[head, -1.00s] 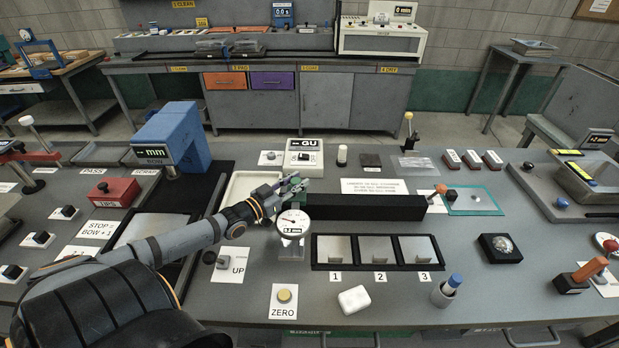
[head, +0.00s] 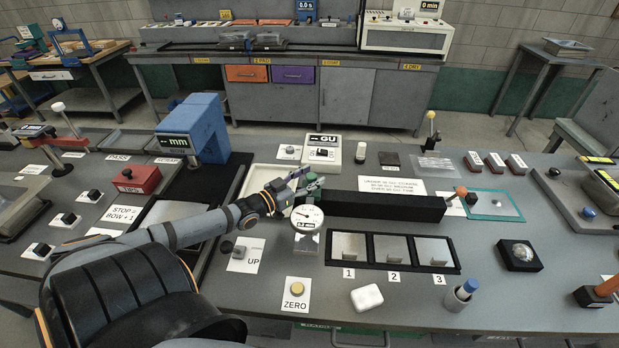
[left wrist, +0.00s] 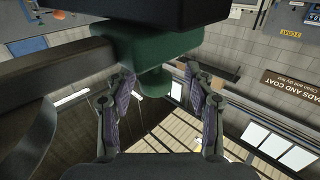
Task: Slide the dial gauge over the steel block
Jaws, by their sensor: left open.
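The dial gauge (head: 308,217) has a round white face and hangs at the left end of a long black bar, just left of the black tray (head: 325,250). Three compartments, numbered 1 to 3, each hold a flat metallic plate with a small block, such as the steel block (head: 348,243) in compartment 1. My left gripper (head: 304,186) is just above and behind the gauge face. In the left wrist view its open fingers (left wrist: 160,100) stand on either side of a dark green knob (left wrist: 152,82). Contact cannot be told. My right gripper is not in view.
The black bar (head: 390,206) runs right behind the tray. A yellow ZERO button (head: 297,287), a white block (head: 367,297) and a blue-capped bottle (head: 466,288) stand in front. A blue mm device (head: 205,125) rises at left. Bare bench lies around the white block.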

